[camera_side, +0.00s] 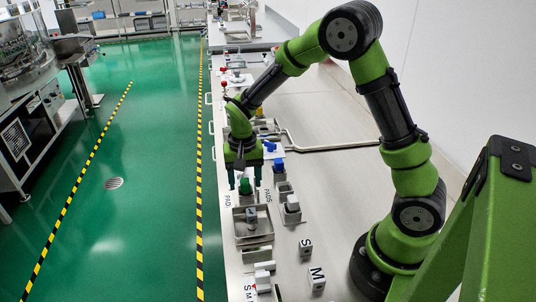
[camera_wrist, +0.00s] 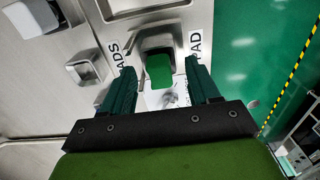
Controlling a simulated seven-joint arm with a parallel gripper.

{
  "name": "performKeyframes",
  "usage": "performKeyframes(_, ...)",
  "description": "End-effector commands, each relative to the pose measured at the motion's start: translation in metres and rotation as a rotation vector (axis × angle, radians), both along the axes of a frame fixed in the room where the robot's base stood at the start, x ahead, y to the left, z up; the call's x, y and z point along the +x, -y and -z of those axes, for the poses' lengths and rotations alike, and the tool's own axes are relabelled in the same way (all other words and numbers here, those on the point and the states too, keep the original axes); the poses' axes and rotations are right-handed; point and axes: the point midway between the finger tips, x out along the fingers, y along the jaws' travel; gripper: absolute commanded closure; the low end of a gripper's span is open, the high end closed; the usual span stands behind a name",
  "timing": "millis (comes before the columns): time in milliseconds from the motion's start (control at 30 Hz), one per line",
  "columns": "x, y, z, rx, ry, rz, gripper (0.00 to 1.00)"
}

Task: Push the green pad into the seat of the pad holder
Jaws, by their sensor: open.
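The green pad (camera_wrist: 159,70) shows in the wrist view at the mouth of a grey metal pad holder (camera_wrist: 157,42), beside the "PAD" lettering. How deep it sits in the holder I cannot tell. In the side view the pad (camera_side: 245,186) is a small green spot below my gripper (camera_side: 244,183). My gripper is open, pointing down, and it also shows in the wrist view (camera_wrist: 160,68) with one finger on each side of the pad. Gaps show between the fingers and the pad; their height relative to it is unclear.
An empty grey square holder (camera_wrist: 86,70) lies to the left in the wrist view. Blue parts (camera_side: 269,146) lie behind.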

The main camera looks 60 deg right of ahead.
Motion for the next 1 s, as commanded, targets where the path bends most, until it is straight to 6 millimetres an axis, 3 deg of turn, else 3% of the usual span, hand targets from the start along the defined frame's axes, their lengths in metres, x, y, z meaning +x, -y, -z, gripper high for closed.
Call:
performKeyframes(600, 0.0, 0.0, -0.136, 0.0, 0.006, -0.001, 0.39)
performKeyframes(833, 0.0, 0.0, -0.158, -0.001, 0.003, -0.007, 0.39)
performKeyframes(1000, -0.008, -0.005, -0.149, 0.016, 0.034, -0.108, 0.39)
